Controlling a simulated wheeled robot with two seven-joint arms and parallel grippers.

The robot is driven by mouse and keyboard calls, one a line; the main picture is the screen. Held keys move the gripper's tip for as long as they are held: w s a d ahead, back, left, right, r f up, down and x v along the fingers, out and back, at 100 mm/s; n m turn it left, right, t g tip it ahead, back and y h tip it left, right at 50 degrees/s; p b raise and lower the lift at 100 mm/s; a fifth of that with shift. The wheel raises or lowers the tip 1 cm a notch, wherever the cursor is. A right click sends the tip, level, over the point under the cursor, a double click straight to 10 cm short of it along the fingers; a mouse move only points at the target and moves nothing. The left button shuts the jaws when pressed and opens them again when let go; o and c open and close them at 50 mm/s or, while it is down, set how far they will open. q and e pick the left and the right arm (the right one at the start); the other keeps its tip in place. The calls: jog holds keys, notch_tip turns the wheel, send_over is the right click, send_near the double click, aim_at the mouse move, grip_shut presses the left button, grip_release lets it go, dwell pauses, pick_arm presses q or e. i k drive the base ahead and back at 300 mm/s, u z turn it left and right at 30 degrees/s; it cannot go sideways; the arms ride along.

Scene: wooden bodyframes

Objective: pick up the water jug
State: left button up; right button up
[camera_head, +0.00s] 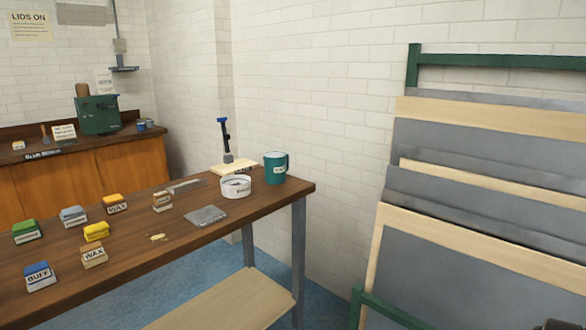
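A teal jug-like vessel (275,168) with a handle on its right side and a small pale label stands upright near the far right end of the wooden workbench (180,262). It is the only thing here that looks like a water jug; its label is too small to read.
A white round tub (236,186) stands just left of the vessel, with a blue-handled upright tool (225,138) behind. A grey pad (205,216) and several labelled blocks lie on the bench. A green rack of framed panels (480,175) fills the right side.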

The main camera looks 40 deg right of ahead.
aim_at(276, 170)
jog(key=z, duration=0.85)
jog(key=i, duration=0.95)
jog(key=z, duration=1.1)
